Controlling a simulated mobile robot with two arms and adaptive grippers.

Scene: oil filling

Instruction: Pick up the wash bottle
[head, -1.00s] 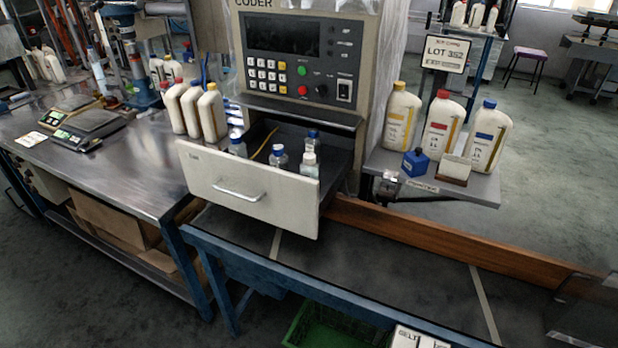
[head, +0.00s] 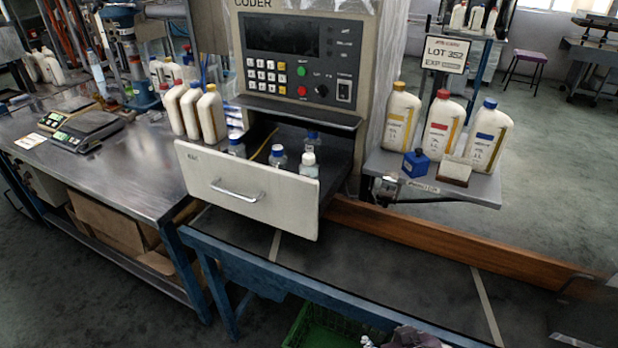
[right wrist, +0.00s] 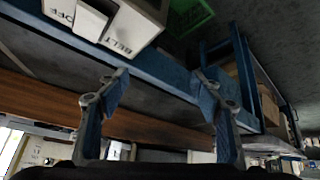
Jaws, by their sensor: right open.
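The open drawer (head: 245,192) under the coder holds several small bottles in the head view. One bottle with a white top (head: 309,166) stands at the drawer's right side; it may be the wash bottle, but it is too small to be sure. My right gripper (head: 392,341) shows only partly at the bottom edge, well apart from the drawer. In the right wrist view its two fingers (right wrist: 163,88) are spread with nothing between them. My left gripper is not in view.
A dark conveyor (head: 390,270) with a blue frame runs below the drawer, backed by a wooden rail (head: 450,244). A side shelf (head: 487,190) holds large capped bottles. A white belt switch box (right wrist: 120,22) and green crate (right wrist: 188,17) show in the right wrist view.

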